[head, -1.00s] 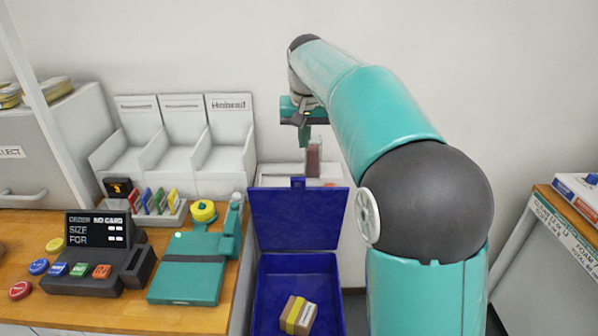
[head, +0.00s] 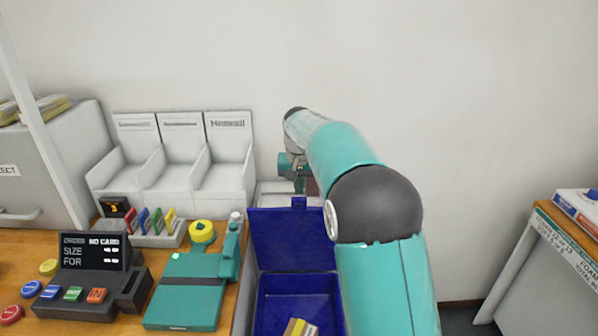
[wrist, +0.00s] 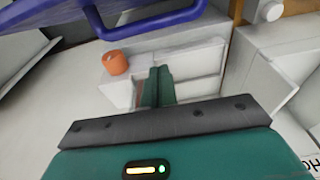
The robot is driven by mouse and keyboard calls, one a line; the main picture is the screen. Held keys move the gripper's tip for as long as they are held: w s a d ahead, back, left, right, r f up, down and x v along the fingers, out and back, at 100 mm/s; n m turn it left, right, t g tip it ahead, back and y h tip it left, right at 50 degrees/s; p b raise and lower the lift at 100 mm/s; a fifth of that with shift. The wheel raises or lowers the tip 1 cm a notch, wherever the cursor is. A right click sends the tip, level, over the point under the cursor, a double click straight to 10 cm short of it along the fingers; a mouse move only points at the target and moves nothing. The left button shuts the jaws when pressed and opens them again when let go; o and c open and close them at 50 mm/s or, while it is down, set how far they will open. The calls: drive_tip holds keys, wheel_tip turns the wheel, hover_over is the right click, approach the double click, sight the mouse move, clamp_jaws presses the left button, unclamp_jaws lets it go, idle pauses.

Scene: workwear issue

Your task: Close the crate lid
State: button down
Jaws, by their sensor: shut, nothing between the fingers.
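The blue crate (head: 257,308) stands low beside the wooden counter. Its blue lid (head: 288,238) is raised, standing nearly upright at the crate's far edge, with a small tab at the top. A brown packet with a yellow band (head: 299,328) lies inside the crate, cut off by the frame. My gripper (wrist: 158,85) is shut and empty. In the head view it is beyond the lid, near the height of its top edge, partly hidden by my arm. In the wrist view the blue lid edge with its loop (wrist: 150,22) passes above the fingers, apart from them.
The wooden counter (head: 118,232) on the left holds an order display (head: 93,251), a teal device (head: 185,290) and several coloured buttons. White bins (head: 222,165) stand behind. An orange cup-like object (wrist: 115,63) shows beyond my fingers.

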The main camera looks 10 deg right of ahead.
drive_tip(key=s, duration=0.2)
drive_tip(key=s+f, duration=0.1)
drive_tip(key=shift+s+a, duration=0.2)
drive_tip(key=shift+a, duration=0.15)
